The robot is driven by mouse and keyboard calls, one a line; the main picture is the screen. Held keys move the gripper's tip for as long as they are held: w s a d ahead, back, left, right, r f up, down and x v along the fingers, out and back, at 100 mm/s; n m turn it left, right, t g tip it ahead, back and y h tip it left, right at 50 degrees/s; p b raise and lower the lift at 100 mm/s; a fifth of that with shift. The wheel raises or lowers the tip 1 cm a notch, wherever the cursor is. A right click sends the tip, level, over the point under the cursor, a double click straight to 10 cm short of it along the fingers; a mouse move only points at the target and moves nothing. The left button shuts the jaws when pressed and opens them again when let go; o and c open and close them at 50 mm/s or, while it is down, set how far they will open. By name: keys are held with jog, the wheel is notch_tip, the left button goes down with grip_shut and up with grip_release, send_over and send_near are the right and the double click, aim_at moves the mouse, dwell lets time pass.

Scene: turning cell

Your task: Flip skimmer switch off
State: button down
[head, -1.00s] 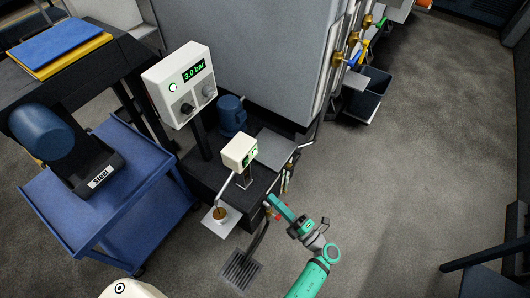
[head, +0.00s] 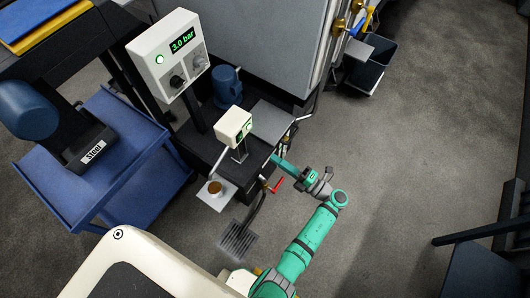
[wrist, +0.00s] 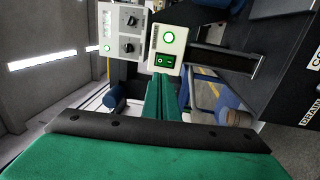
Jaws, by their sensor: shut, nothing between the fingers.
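The skimmer unit (head: 233,124) is a small cream box on a post at the edge of the black tank. In the wrist view its face (wrist: 167,48) carries a lit green round lamp (wrist: 169,37) above a green rocker switch (wrist: 165,61). The switch's position is too small to read surely. My gripper (head: 277,160) is shut and empty, to the lower right of the box in the head view. In the wrist view its green fingers (wrist: 161,84) point at the box, with their tips just below the switch. I cannot tell whether they touch it.
A larger control panel (head: 168,54) reading 3.0 bar stands behind. A red-handled valve (head: 277,184) is close below my gripper. The floor at right is open.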

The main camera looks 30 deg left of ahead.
aim_at(241, 137)
jog(key=shift+g, duration=0.3)
jog(key=a, duration=0.4)
jog(key=a+r, duration=0.1)
jog(key=a, duration=0.7)
jog(key=shift+w+a+r, duration=0.2)
jog(key=shift+w+a, duration=0.1)
jog(key=shift+w, duration=0.05)
jog(key=shift+a, duration=0.3)
jog(key=shift+w, duration=0.15)
jog(key=shift+r, duration=0.1)
jog(key=shift+a+r, duration=0.15)
jog(key=shift+a, duration=0.2)
jog(key=s+d+r, duration=0.1)
jog(key=d, duration=1.3)
jog(key=shift+r, duration=0.25)
